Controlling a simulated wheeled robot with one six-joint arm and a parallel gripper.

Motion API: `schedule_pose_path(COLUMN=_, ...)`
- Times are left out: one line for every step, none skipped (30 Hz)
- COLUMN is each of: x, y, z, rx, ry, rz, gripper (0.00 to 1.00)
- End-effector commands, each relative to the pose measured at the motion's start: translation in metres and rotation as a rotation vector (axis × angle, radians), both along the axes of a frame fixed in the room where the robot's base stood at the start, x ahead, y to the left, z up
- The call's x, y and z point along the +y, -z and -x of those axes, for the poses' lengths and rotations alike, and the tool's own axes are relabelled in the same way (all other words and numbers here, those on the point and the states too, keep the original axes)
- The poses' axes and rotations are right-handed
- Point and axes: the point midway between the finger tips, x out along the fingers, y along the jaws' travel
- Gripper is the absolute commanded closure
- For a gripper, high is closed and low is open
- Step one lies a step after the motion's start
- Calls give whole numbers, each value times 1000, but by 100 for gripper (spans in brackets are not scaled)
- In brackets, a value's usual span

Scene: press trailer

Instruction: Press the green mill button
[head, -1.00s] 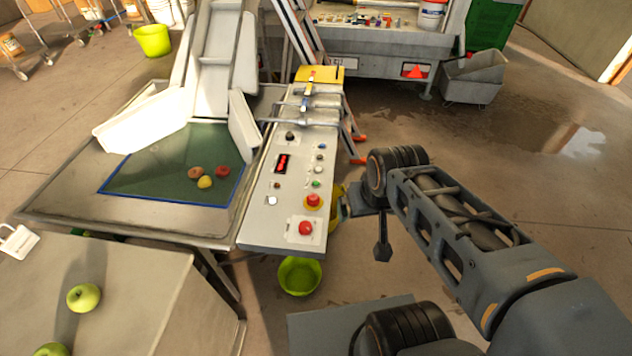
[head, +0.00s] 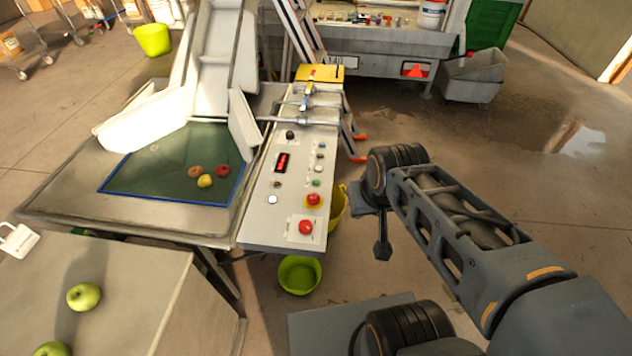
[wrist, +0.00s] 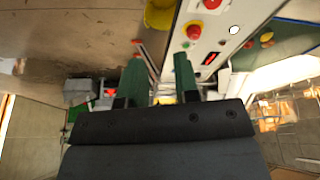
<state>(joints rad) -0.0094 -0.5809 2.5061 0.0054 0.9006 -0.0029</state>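The grey control panel (head: 262,232) stands beside the sorting table in the head view. A small green button (head: 316,183) sits on it, just above a red mushroom button on a yellow base (head: 313,199). In the wrist view the panel lies at top right, with a small green spot, likely the same button (wrist: 186,45), near a red button (wrist: 194,31). My gripper (head: 382,250) is to the right of the panel, apart from it. In the wrist view its two green fingers (wrist: 160,75) stand apart with nothing between them.
A second red button (head: 305,227) is at the panel's near end. Pipes (head: 300,121) cross its far end. A green bowl (head: 299,275) and a yellow bucket (head: 338,208) are on the floor near it. Open floor lies to the right of the panel.

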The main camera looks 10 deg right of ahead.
Motion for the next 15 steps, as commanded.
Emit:
schedule_pose_path(x=0, y=0, z=0, rx=0, ry=0, rz=0, gripper=76)
schedule_pose_path(x=0, y=0, z=0, rx=0, ry=0, rz=0, gripper=78)
schedule_pose_path(x=0, y=0, z=0, rx=0, ry=0, rz=0, gripper=82)
schedule_pose_path(x=0, y=0, z=0, rx=0, ry=0, rz=0, gripper=85)
schedule_pose_path(x=0, y=0, z=0, rx=0, ry=0, rz=0, gripper=88)
schedule_pose_path(x=0, y=0, z=0, rx=0, ry=0, rz=0, gripper=92)
schedule_pose_path(x=0, y=0, z=0, rx=0, ry=0, rz=0, gripper=95)
schedule_pose_path(x=0, y=0, z=0, rx=0, ry=0, rz=0, gripper=98)
schedule_pose_path(x=0, y=0, z=0, rx=0, ry=0, rz=0, gripper=100)
schedule_pose_path(x=0, y=0, z=0, rx=0, ry=0, rz=0, gripper=100)
schedule_pose_path(x=0, y=0, z=0, rx=0, ry=0, rz=0, gripper=100)
schedule_pose_path(x=0, y=0, z=0, rx=0, ry=0, rz=0, gripper=100)
schedule_pose_path(x=0, y=0, z=0, rx=0, ry=0, rz=0, gripper=100)
schedule_pose_path(x=0, y=0, z=0, rx=0, ry=0, rz=0, gripper=100)
schedule_pose_path(x=0, y=0, z=0, rx=0, ry=0, rz=0, gripper=100)
